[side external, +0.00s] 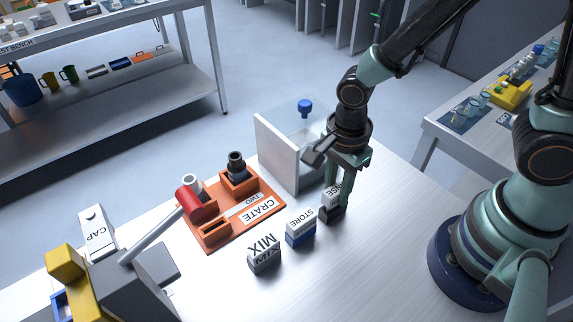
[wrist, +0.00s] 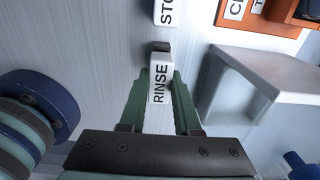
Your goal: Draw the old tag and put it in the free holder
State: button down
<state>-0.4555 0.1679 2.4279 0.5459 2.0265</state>
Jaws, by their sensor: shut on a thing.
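The white RINSE tag (side external: 332,194) is between the fingers of my gripper (side external: 345,172), which is shut on it. In the wrist view the RINSE tag (wrist: 160,82) is held upright between the green fingers (wrist: 160,100). A black holder (side external: 331,214) is at the tag's lower end; I cannot tell whether the tag is still seated in it. The STORE tag (side external: 301,221) stands in a blue holder (side external: 300,238) to the left, and the MIX tag (side external: 263,249) stands further left. An orange block with a dark, empty-looking slot (side external: 214,231) sits on the CRATE TWO board (side external: 240,220).
A white panel with a clear box (side external: 280,155) stands close behind my gripper. A red cylinder on a grey lever (side external: 190,203) leans over the board. A grey and yellow machine and a CAP box (side external: 96,232) are at left. Bare table lies in front of the tags.

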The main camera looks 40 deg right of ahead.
aim_at(337, 188)
jog(key=shift+f, duration=0.95)
jog(key=shift+c, duration=0.3)
grip_release()
jog(key=shift+r, duration=0.1)
dwell(0.4)
jog(key=shift+r, duration=2.95)
jog(key=shift+r, duration=0.1)
notch_tip(337, 188, up, 12)
jog(key=shift+d, duration=0.1)
